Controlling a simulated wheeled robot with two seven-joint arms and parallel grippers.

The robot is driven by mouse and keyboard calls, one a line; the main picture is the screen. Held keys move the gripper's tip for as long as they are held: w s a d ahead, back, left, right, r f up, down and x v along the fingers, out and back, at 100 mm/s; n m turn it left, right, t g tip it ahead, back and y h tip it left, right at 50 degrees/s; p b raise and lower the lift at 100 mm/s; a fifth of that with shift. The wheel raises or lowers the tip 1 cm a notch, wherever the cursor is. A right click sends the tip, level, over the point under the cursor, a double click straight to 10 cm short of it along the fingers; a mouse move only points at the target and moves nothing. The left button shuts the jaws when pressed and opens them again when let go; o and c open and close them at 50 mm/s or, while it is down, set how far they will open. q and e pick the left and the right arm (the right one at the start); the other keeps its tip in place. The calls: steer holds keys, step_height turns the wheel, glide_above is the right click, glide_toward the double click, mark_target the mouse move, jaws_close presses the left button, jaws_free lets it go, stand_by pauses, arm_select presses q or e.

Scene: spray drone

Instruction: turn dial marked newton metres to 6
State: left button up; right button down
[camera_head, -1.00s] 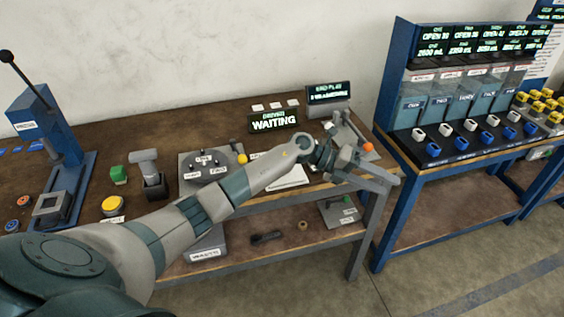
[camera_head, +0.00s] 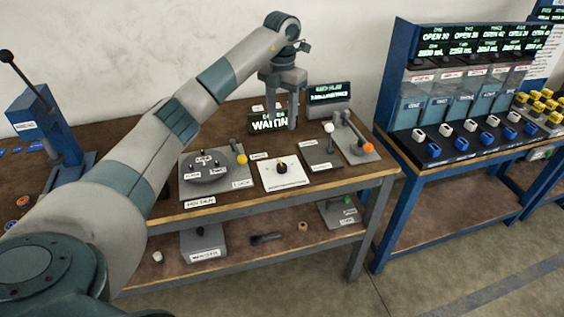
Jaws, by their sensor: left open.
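A dial with a dark knob and an orange pointer mark (camera_head: 281,165) sits on a white plate (camera_head: 296,179) near the front edge of the bench. Its markings and its setting are too small to read. My left gripper (camera_head: 282,118) points down above and behind the dial, apart from it, in front of the lit display (camera_head: 262,124). It is open and its jaws are empty. My left arm crosses from the lower left. My right gripper is not in view.
Left of the dial is a grey plate (camera_head: 186,187) with a round fixture and a yellow-knobbed lever (camera_head: 241,158). To its right are a white-knobbed lever (camera_head: 328,128) and an orange-ended fixture (camera_head: 367,148). A blue dispenser rack (camera_head: 395,75) stands at right.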

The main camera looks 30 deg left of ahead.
mark_target(282, 165)
arm_select(q)
step_height(282, 165, down, 17)
steer(key=p, duration=0.4)
steer(key=shift+d+f+p, duration=0.1)
steer(key=shift+f+p, duration=0.1)
steer(key=shift+p, duration=0.2)
steer(key=shift+c, duration=0.3)
steer(key=c, duration=1)
